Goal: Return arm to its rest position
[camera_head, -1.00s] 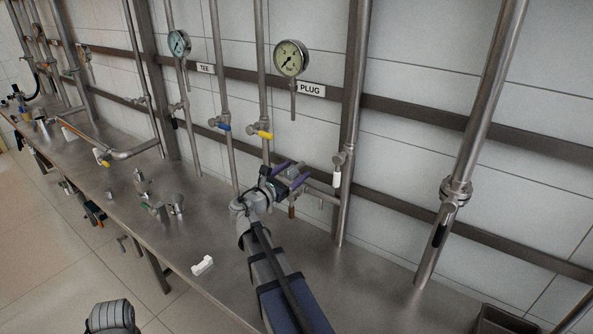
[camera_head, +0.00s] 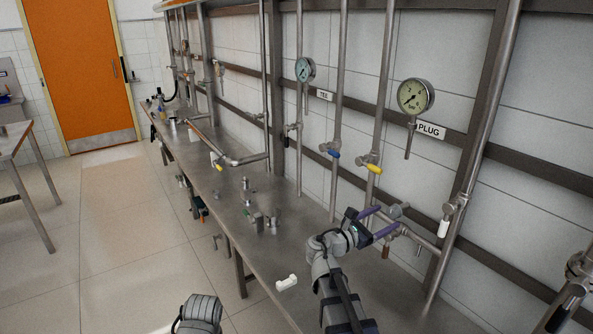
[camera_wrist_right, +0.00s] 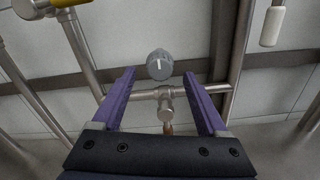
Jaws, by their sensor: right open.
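My right gripper (camera_head: 377,222) is open, its two purple fingers spread near the pipework below the PLUG label. In the right wrist view, the open fingers (camera_wrist_right: 160,98) stand on either side of a grey round knob (camera_wrist_right: 159,64) and a pipe fitting (camera_wrist_right: 165,100). Nothing is clearly held between them, and I cannot tell how near the fitting is in depth. The grey knob also shows in the head view (camera_head: 400,210), just beyond the fingers. A grey rounded part at the bottom of the head view may be my left arm; no left gripper fingers show.
The steel bench (camera_head: 225,215) runs along the wall. Several small fittings and a white piece (camera_head: 287,282) lie on it. Vertical pipes, a yellow-handled valve (camera_head: 374,169), a blue-handled valve (camera_head: 334,154) and a PLUG gauge (camera_head: 416,97) stand close behind the gripper. Open floor lies left.

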